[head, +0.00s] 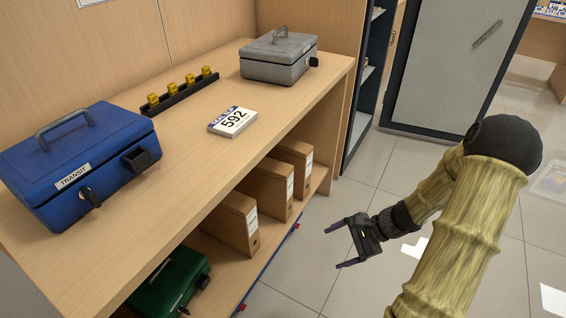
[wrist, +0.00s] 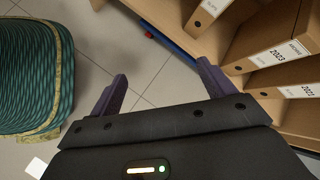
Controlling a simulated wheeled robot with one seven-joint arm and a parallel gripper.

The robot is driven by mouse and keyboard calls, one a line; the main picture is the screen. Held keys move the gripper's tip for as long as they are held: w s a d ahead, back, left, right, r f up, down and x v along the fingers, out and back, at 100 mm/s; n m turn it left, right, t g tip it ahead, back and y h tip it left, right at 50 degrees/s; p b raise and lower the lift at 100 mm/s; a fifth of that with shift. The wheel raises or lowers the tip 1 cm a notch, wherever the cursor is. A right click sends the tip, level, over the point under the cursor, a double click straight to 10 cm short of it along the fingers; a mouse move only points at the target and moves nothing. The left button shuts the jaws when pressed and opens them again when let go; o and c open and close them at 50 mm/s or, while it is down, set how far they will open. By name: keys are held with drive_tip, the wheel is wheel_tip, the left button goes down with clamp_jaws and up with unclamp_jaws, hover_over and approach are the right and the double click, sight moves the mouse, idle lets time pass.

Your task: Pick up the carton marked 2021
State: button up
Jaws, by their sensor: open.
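The carton marked 2021 (wrist: 292,92) is partly in the wrist view at the right edge, beside the carton marked 2023 (wrist: 280,55). In the head view three tan cartons stand on the lower shelf with labels too small to read; from the wrist view's order, the far-end one (head: 293,157) appears to be 2021. My gripper (head: 338,245) is open and empty over the floor, in front of the shelf and apart from the cartons. Its spread fingers (wrist: 162,85) show in the wrist view, with the 2021 carton to their right.
The counter (head: 190,135) above the shelf holds a blue cash box (head: 90,155), a grey cash box (head: 278,58) and a 592 sign (head: 233,121). A green box (head: 170,280) sits on the lower shelf. A teal seat (wrist: 35,75) is left in the wrist view. Floor before the shelf is clear.

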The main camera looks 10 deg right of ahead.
drive_tip(key=s+a+r+n+h+p, duration=0.1)
drive_tip(key=s+a+r+n+h, duration=0.1)
drive_tip(key=r+n, duration=0.3)
drive_tip(key=s+a+r+n+h+p, duration=0.2)
drive_tip(key=a+r+n+h, duration=0.1)
drive_tip(key=r, duration=0.4)
drive_tip(key=s+a+r+n+h+p, duration=0.1)
drive_tip(key=s+a+r+n+h, duration=0.1)
drive_tip(key=r+n, duration=0.4)
drive_tip(key=shift+s+a+r+n+h+p, duration=0.35)
drive_tip(key=shift+s+n+h, duration=0.2)
drive_tip(key=shift+h, duration=0.35)
